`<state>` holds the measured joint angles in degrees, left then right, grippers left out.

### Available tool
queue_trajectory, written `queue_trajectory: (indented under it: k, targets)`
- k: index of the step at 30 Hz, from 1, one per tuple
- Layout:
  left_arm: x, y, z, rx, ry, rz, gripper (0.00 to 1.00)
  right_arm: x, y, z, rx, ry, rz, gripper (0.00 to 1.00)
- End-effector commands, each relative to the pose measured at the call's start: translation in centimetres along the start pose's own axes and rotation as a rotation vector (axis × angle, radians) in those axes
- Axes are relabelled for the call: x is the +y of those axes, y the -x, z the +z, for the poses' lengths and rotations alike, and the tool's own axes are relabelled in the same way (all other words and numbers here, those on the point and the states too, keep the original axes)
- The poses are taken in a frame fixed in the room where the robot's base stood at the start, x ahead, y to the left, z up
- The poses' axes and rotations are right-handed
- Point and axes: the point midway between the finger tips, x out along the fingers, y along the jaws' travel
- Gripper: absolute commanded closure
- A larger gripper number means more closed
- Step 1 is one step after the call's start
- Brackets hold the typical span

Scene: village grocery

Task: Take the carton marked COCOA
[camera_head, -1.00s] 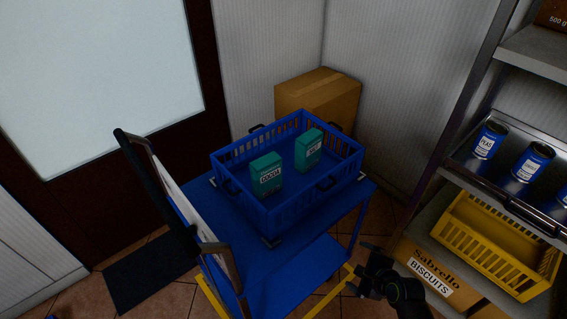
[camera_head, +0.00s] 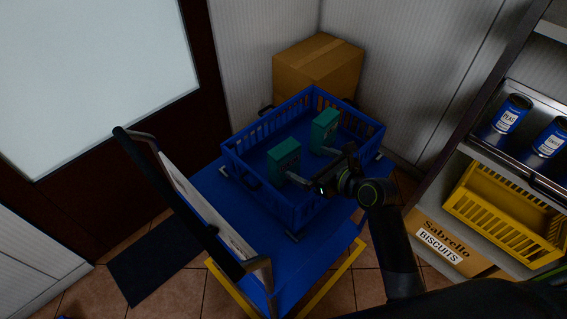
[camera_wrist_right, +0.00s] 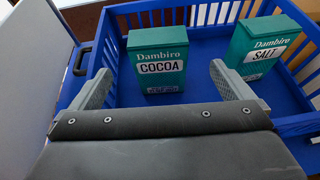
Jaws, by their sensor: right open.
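The teal carton marked COCOA (camera_wrist_right: 157,60) stands upright in the blue crate (camera_head: 249,186). In the head view the COCOA carton (camera_head: 284,156) is the nearer left one, its label partly covered by my gripper. A similar teal carton marked SALT (camera_wrist_right: 262,48) stands to its right; it also shows in the head view (camera_head: 324,127). My right gripper (camera_head: 301,177) is open at the crate's near right side. In the right wrist view its two fingers (camera_wrist_right: 160,85) point at the COCOA carton, one to each side, with the carton beyond and between them. My left gripper is not in view.
The crate rests on a blue trolley (camera_head: 235,233) with a dark push handle on the left. A cardboard box (camera_head: 318,66) stands behind it. At right, shelves hold blue cans (camera_head: 511,115), a yellow basket (camera_head: 500,222) and a Sabrello biscuits box (camera_head: 440,243).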

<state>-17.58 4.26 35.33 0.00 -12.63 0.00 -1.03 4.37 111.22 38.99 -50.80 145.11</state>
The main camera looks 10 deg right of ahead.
Motion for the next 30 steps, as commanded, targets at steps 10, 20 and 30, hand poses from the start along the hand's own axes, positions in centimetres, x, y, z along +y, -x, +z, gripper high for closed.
queue_trajectory:
  k: [10, 20, 30]
  targets:
    - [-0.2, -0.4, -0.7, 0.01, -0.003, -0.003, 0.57, 0.0, -5.0, 0.0, -0.001, -0.001, 0.0, 0.0]
    - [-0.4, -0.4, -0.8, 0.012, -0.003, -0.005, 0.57, 0.4, -8.2, 0.5, -0.001, 0.0, 0.001, 0.0]
    - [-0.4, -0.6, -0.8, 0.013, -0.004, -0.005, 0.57, 0.3, -10.4, 0.4, 0.0, 0.001, -0.002, 0.0]
